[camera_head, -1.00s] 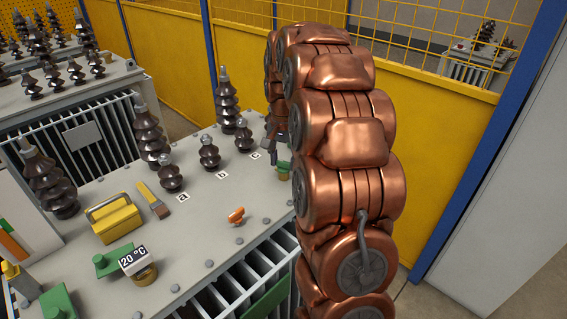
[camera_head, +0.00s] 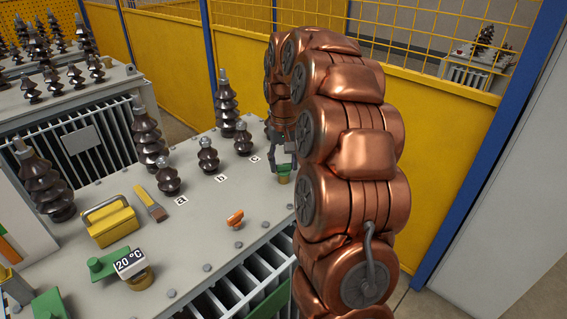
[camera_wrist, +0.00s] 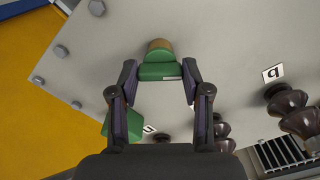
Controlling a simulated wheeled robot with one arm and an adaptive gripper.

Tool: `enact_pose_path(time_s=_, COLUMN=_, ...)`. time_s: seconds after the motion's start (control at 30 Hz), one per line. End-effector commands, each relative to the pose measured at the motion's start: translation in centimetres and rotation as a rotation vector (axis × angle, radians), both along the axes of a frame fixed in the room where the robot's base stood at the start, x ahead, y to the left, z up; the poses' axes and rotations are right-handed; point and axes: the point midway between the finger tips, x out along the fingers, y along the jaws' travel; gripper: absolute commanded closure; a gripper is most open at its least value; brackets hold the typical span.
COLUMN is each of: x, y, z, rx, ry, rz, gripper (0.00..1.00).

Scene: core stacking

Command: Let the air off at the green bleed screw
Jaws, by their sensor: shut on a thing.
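The green bleed screw (camera_head: 284,169), a green head on a brass base, stands on the grey transformer lid beside the label c. In the wrist view the green head (camera_wrist: 158,71) shows with the round brass base (camera_wrist: 159,50) just beyond it. My gripper (camera_wrist: 160,72) has one fingertip on each side of the green head and is shut on it. In the head view my gripper (camera_head: 283,160) is small and partly hidden by my copper arm. Whether the screw has turned cannot be told.
A second green part (camera_wrist: 122,124) sits behind my left finger in the wrist view. Brown bushings (camera_head: 208,156) line the lid.

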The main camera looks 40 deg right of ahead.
Motion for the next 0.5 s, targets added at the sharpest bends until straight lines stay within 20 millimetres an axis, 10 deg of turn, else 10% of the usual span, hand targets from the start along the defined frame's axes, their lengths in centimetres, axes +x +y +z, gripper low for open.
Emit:
enact_pose_path(time_s=0.37, x=0.04, y=-0.05, z=0.08, rx=-0.002, ry=-0.002, rz=0.004, gripper=0.87)
enact_pose_path(time_s=0.4, x=0.04, y=-0.05, z=0.08, rx=-0.002, ry=-0.002, rz=0.004, gripper=0.51)
enact_pose_path(time_s=0.5, x=0.04, y=-0.05, z=0.07, rx=-0.001, ry=-0.002, rz=0.004, gripper=0.41)
